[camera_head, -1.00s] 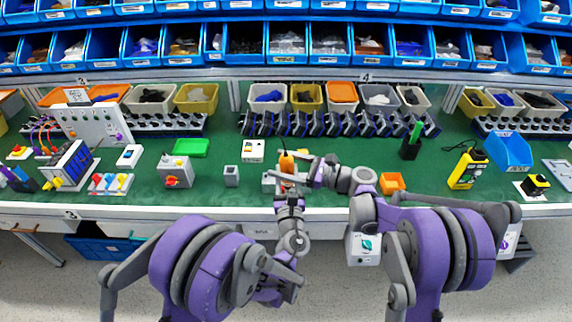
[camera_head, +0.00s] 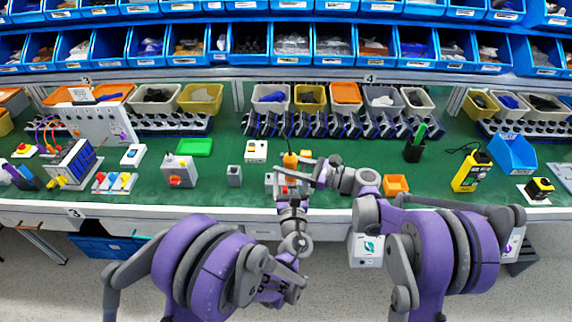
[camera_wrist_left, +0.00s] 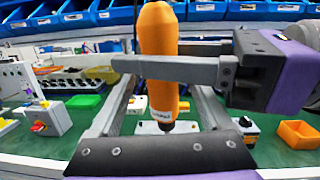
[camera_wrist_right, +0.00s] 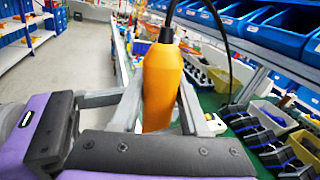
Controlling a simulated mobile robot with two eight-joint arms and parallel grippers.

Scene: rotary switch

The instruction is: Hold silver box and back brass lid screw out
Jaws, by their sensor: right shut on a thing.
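My right gripper (camera_wrist_right: 152,112) is shut on an orange screwdriver (camera_wrist_right: 162,85) with a dark cable at its top. The screwdriver stands upright in the left wrist view (camera_wrist_left: 158,60), its dark tip down over a pale silver box (camera_wrist_left: 150,127). Whether the tip touches the lid screw is too small to tell. My left gripper (camera_wrist_left: 162,88) is open, its fingers apart on either side of the screwdriver and above the box. In the head view the box (camera_head: 269,183) is partly hidden by my arms. The brass screw cannot be made out.
A small grey box (camera_head: 234,176) and a white switch box (camera_head: 255,151) stand to the left and behind. An orange bin (camera_head: 396,185) sits to the right. A yellow meter (camera_head: 470,172) is farther right. Racks and blue bins line the back.

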